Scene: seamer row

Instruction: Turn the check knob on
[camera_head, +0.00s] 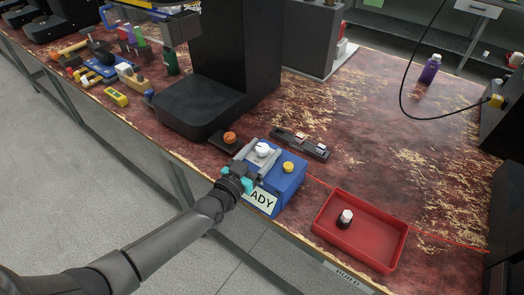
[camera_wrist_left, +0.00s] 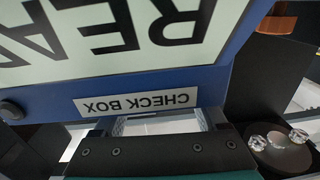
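I see no clear contact. My right gripper is not in view.
A red tray (camera_head: 383,245) holding a small white-topped black item (camera_head: 345,218) is to the right of the box. A dark base with an orange knob (camera_head: 230,137) is to the left. A dark strip (camera_head: 300,144) lies behind. Tools crowd the far left.

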